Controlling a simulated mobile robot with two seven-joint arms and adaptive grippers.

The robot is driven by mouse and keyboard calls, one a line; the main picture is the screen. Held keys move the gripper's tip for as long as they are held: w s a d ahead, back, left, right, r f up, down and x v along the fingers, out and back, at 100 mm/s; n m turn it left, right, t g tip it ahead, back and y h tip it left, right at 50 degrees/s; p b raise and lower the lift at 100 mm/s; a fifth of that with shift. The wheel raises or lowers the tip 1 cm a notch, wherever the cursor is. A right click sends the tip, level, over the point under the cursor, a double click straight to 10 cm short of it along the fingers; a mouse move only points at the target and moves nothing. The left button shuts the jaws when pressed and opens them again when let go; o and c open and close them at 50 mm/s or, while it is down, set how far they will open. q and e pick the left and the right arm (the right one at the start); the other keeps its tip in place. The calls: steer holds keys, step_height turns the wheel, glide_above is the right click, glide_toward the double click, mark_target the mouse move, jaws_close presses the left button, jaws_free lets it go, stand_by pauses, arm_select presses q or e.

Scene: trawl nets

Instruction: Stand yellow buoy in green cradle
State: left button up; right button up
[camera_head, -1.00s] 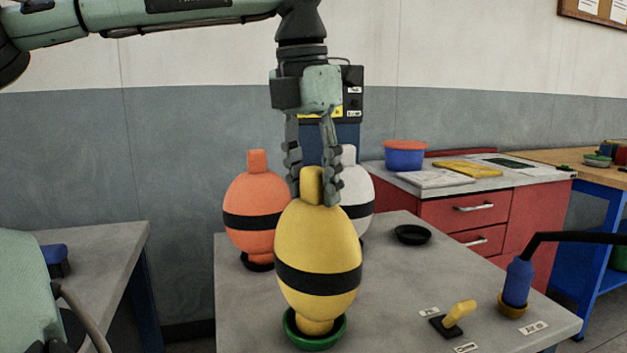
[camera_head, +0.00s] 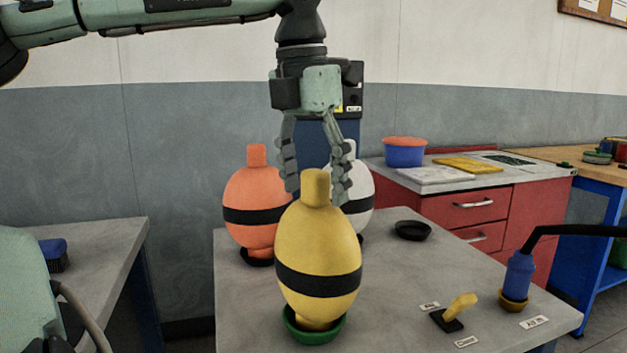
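The yellow buoy (camera_head: 319,245) with a black band stands upright in the green cradle (camera_head: 333,331) at the front of the grey table. Its base sits inside the cradle's rim. My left gripper (camera_head: 315,200) hangs from above, pointing down, with its fingers spread to either side behind the buoy's yellow neck. The fingers look apart from the neck, and nothing is held between them. My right gripper is not in view.
An orange buoy (camera_head: 252,190) and a white buoy (camera_head: 358,190) stand behind the yellow one. An empty black cradle (camera_head: 412,230) is at the back right. A yellow-handled lever (camera_head: 458,308) and a blue-bodied tool (camera_head: 518,276) are at the right. The table's middle right is clear.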

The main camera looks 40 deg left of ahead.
arm_select(q)
steer(key=shift+f, duration=0.15)
step_height(320, 180, up, 12)
steer(key=s, duration=0.1)
steer(key=shift+s, duration=0.25)
stand_by(0.7)
